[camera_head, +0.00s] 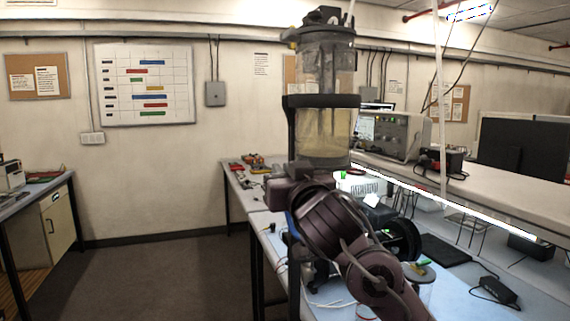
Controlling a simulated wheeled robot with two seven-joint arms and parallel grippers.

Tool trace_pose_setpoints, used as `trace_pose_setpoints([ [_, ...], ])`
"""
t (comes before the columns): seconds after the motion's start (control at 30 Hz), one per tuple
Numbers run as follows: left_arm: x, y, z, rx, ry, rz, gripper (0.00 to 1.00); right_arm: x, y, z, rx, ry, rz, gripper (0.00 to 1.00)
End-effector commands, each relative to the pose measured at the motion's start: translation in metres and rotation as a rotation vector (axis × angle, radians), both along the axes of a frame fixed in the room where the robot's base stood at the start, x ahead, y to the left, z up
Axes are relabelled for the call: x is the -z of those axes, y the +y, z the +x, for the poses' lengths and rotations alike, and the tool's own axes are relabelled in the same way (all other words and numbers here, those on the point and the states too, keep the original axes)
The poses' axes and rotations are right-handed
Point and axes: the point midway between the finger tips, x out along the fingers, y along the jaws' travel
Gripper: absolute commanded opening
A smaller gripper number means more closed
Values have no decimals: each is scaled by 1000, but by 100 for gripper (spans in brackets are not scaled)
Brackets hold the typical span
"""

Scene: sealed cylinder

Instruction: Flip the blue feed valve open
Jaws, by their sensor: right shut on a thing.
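A tall clear cylinder (323,133) stands upright in the middle, with a dark collar, a dark top cap and yellowish contents in its lower part. My right arm reaches up from the lower right. Its gripper (283,189) is at the cylinder's lower left, just below the clear wall. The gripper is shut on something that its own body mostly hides. A narrow strip of blue (291,223) shows just beneath it and looks like part of the blue feed valve. The valve's handle position cannot be seen. My left gripper is not in view.
A light blue bench (453,284) carries a black adapter (494,291), a dark flat pad (445,252) and loose cables. A raised shelf (480,188) on the right holds a grey instrument (391,137). The floor left of the bench is clear.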

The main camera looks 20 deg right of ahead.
Motion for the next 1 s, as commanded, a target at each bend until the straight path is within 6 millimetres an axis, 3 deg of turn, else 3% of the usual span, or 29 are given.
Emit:
trace_pose_setpoints([
  [0.17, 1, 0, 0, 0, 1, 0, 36, 1, 0, 0, 1, 0, 0, 0],
  [0.2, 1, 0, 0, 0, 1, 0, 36, 1, 0, 0, 1, 0, 0, 16],
  [0.23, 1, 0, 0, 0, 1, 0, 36, 1, 0, 0, 1, 0, 0, 20],
  [0.57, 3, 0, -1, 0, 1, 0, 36, 2, 0, -3, -1, -1, 1, 20],
  [1.0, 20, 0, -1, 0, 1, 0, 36, 12, -2, -68, -2, -1, 3, 20],
])
